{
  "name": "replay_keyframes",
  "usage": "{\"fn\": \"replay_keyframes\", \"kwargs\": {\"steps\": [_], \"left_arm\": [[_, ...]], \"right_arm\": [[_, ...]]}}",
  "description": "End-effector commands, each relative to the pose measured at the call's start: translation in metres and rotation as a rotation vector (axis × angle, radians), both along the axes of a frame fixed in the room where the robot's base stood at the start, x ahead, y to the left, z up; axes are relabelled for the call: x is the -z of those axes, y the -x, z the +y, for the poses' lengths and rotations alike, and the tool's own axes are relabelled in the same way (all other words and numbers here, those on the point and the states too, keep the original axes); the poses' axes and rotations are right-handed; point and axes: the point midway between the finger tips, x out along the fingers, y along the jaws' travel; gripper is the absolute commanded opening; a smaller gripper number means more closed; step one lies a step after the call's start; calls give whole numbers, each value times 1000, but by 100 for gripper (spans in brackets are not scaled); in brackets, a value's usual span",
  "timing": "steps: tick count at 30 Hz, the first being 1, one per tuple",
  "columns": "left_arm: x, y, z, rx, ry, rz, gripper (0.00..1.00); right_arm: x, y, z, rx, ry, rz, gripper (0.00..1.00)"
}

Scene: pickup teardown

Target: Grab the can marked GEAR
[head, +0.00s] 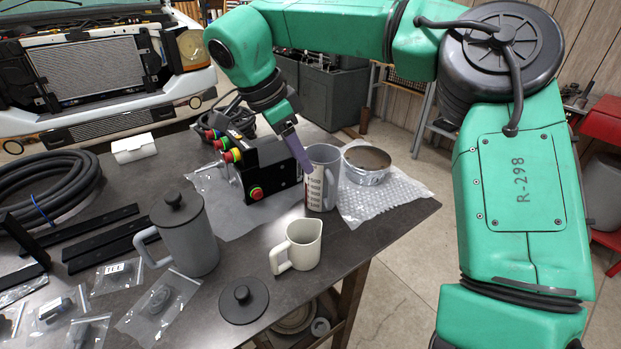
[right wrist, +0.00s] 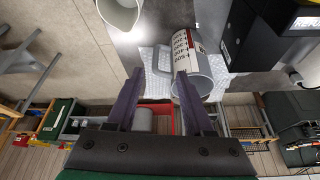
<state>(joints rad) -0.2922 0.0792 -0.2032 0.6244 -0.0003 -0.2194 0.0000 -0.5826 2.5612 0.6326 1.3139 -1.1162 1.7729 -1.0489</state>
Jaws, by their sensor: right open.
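A grey measuring can (head: 324,190) with a handle and a printed scale label stands near the table's right edge. It also shows in the right wrist view (right wrist: 203,70), with a red patch on its label; I cannot read the word GEAR on it. My right gripper (head: 307,165) is beside the can's left side in the head view, fingers pointing down. In the right wrist view the gripper (right wrist: 158,82) is open, with the can's handle between the fingers and the right finger overlapping its body. Contact is unclear. My left gripper is not in view.
A black control box (head: 262,172) with buttons stands just left of the can. A round tin (head: 366,172) on bubble wrap (head: 400,192) is to its right. A cream jug (head: 301,243), a grey lidded pot (head: 190,240) and a black lid (head: 243,300) stand nearer.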

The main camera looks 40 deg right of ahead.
Motion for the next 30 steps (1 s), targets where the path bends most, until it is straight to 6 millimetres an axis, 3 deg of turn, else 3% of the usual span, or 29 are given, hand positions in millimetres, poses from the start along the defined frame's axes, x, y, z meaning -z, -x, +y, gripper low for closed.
{"fn": "replay_keyframes", "kwargs": {"steps": [9,21,28,29,30], "left_arm": [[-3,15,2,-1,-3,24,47],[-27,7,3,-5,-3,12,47],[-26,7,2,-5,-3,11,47],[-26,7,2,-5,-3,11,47],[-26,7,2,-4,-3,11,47]], "right_arm": [[65,6,-29,3,0,2,52],[122,13,-56,3,-3,1,52],[129,13,-58,2,-3,-3,52],[129,13,-58,2,-3,-3,45],[129,13,-58,2,-3,-3,29]]}}
